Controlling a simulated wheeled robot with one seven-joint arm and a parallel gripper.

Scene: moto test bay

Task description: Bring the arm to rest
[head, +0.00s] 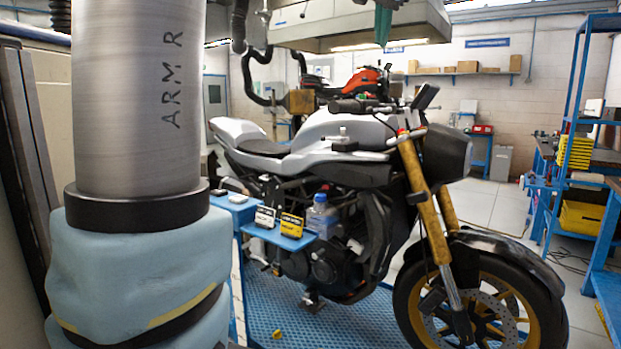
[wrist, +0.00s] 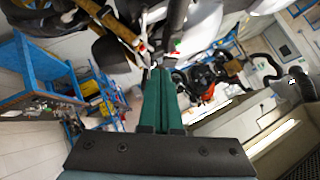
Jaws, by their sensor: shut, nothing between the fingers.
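My gripper (wrist: 160,72) shows in the wrist view as two long green fingers side by side, closed together with nothing between them. The green fingers also show at the top edge of the head view (head: 382,38), pointing down, above the motorcycle and in front of the extraction hood. The rest of the gripper is out of the head view. A thick grey link of my arm, marked "ARM R", with a pale blue padded joint below it, fills the left of the head view. The joints between that link and the gripper are out of view.
A silver motorcycle (head: 335,125) stands on a blue grated platform (head: 335,322). A small blue shelf (head: 285,240) beside it holds boxes and a bottle (head: 321,215). The hood (head: 345,25) hangs overhead. Blue racks (head: 570,120) stand right. Open floor lies behind the front wheel.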

